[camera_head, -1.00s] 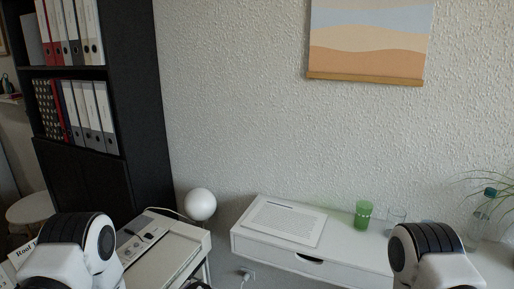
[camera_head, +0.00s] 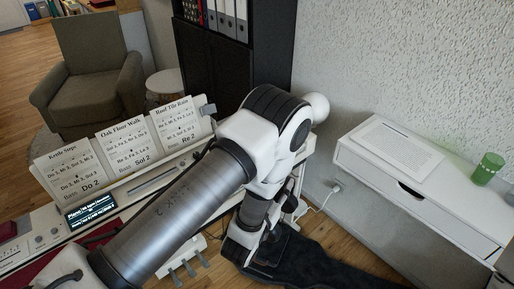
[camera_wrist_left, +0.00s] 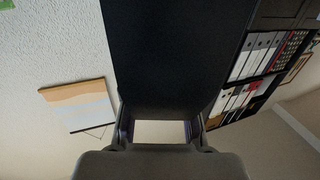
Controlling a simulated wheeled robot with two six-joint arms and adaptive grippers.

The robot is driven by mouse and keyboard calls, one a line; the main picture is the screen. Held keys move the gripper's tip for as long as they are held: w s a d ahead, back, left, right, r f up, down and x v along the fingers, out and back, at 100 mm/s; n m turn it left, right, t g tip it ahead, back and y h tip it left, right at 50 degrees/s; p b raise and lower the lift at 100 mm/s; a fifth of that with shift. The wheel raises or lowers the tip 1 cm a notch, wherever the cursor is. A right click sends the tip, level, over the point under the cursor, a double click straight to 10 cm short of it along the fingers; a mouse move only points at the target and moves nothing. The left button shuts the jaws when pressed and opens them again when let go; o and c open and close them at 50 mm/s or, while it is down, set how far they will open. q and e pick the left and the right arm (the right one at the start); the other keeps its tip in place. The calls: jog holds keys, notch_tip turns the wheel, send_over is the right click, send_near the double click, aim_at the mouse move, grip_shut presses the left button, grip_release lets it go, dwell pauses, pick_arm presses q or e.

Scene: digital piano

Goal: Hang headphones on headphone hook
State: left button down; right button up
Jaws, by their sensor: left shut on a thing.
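My left arm crosses the head view and bends down beside the right end of the piano (camera_head: 170,178). Its wrist end is low in front of the black cloth, and the fingertips are hard to make out there. In the left wrist view my left gripper (camera_wrist_left: 160,130) shows its two fingers apart at the bottom. It is shut on what I take to be the headphones, but their outline does not stand out from the dark background. I cannot pick out the headphone hook with certainty. My right gripper is out of view.
Song sheets (camera_head: 122,145) stand along the piano. A white wall desk (camera_head: 400,178) with a green glass (camera_head: 487,169) is at the right. A black bookcase (camera_head: 222,65) and white globe (camera_head: 317,106) stand behind the arm. Dark cloth (camera_head: 325,268) lies on the floor.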

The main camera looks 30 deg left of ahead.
pick_arm(q)
jog(key=w+d+f+m+g+h, duration=0.1)
jog(key=w+d+f+m+h, duration=0.15)
jog(key=m+h, duration=0.2)
jog(key=w+a+r, duration=0.1)
jog(key=a+r, duration=0.2)
jog(key=a, duration=0.4)
jog(key=w+a+r+h, duration=0.1)
jog(key=a+r, duration=0.3)
jog(key=a, duration=0.4)
jog(key=shift+w+a+r, duration=0.25)
jog(key=shift+a, duration=0.05)
jog(key=shift+n+h, duration=0.25)
